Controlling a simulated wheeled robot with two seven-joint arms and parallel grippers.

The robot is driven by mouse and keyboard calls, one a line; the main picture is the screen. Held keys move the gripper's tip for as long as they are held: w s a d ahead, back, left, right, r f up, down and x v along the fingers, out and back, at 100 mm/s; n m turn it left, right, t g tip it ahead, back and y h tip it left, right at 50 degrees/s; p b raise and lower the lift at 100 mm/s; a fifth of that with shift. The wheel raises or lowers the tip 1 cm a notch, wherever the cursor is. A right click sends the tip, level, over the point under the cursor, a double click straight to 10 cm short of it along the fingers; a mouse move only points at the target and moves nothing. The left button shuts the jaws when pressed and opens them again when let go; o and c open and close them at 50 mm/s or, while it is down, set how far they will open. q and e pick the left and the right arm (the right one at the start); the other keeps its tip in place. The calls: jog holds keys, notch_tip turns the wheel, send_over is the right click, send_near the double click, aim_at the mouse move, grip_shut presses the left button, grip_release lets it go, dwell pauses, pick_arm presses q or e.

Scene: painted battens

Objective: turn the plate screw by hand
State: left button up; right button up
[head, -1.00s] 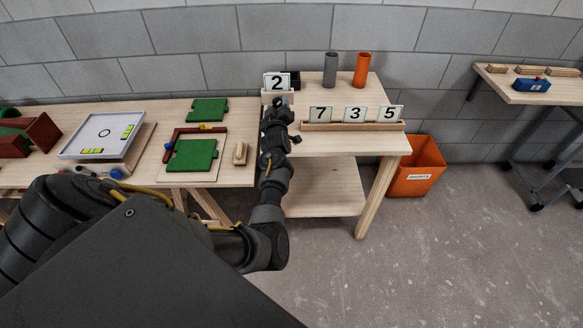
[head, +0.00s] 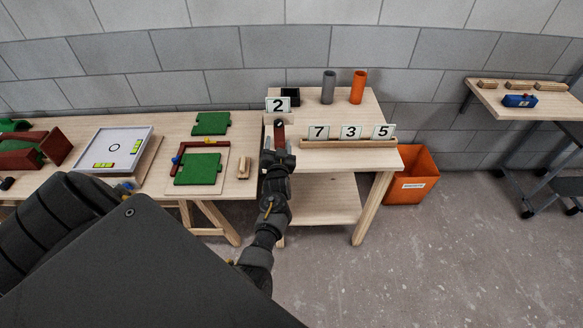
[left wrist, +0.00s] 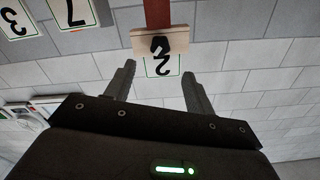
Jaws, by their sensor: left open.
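The white plate with a black 2 (head: 278,104) stands at the left back of the wooden stand. In the left wrist view the plate (left wrist: 151,69) is upside down, behind a pale wooden block (left wrist: 145,40). A dark screw-like part (left wrist: 160,44) shows on that block, overlapping the figure. A red batten (head: 279,129) runs from the plate toward me; it also shows in the left wrist view (left wrist: 158,13). My left gripper (head: 278,148) is open and empty, in front of the batten. In the left wrist view its fingers (left wrist: 159,69) are apart, on either side of the plate's image, touching nothing visible.
Plates 7, 3 and 5 (head: 351,132) stand in a wooden rail right of my gripper. A grey tube (head: 328,87) and an orange tube (head: 357,87) stand behind. Green panels (head: 198,169) lie on the left bench. An orange bin (head: 412,178) stands on the floor.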

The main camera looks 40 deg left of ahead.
pick_arm(q)
jog(key=s+d+f+m+h+b, duration=0.1)
jog(key=s+d+f+h+b, duration=0.1)
jog(key=f, duration=0.6)
jog(key=s+d+f+m+g+h+b, duration=0.1)
jog(key=s+d+f+h+b, duration=0.1)
jog(key=d+f, duration=0.3)
jog(key=s+d+f+m+g+h+b, duration=0.1)
jog(key=s+d+f+h+b, duration=0.1)
jog(key=f, duration=1.1)
jog(key=shift+s+d+f+b, duration=0.15)
jog(key=shift+s+d+b, duration=0.2)
jog(key=shift+s+d, duration=0.55)
pick_arm(e)
jog(key=shift+d+f, duration=0.1)
jog(key=shift+f, duration=2.75)
pick_arm(q)
jog(key=shift+w+d, duration=0.1)
jog(key=shift+w, duration=0.05)
